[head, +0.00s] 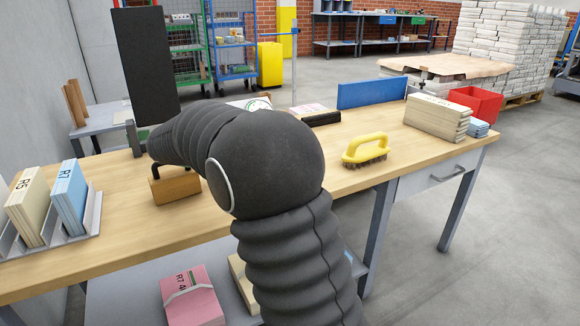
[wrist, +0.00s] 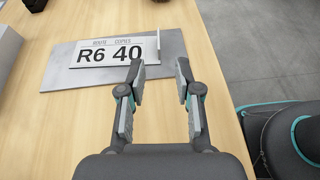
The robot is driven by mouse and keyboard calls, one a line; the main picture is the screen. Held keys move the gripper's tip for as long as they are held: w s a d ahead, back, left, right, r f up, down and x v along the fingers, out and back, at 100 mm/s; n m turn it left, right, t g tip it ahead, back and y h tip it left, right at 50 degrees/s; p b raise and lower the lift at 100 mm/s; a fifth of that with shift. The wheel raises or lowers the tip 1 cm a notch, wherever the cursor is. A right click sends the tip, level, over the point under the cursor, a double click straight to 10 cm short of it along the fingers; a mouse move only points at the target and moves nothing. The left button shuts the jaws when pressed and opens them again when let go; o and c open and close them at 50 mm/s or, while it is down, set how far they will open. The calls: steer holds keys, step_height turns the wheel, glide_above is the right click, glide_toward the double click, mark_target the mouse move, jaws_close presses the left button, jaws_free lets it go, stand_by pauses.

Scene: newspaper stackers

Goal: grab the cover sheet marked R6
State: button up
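The cover sheet marked R6 (wrist: 105,51) is a white card with "ROUTE COPIES R6 40" in black print, in the upper middle of the wrist view. It lies on a flat grey plate (wrist: 75,78) on the wooden table. A small upright tab stands at the sheet's right end. My gripper (wrist: 160,68) is open and empty. Its fingertips show just below the sheet's right end and over the plate; their height above it is hard to tell. In the head view my arm hides the gripper, and I cannot pick out the R6 sheet there.
On the wooden table (head: 370,184) stand a rack (head: 88,222) with bundles R5 (head: 28,205) and R7 (head: 69,196), a wooden block with a black handle (head: 176,187), a yellow brush (head: 366,148), and a newspaper stack (head: 436,116). A red bin (head: 476,103) stands beyond. A pink bundle (head: 193,299) lies below.

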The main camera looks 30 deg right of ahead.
steer(key=b+x, duration=0.1)
steer(key=x, duration=0.8)
steer(key=shift+w+d+f+b, duration=0.1)
steer(key=shift+d+f+b, duration=0.1)
steer(key=shift+b, duration=0.15)
steer(key=shift+a, duration=0.1)
jaws_close()
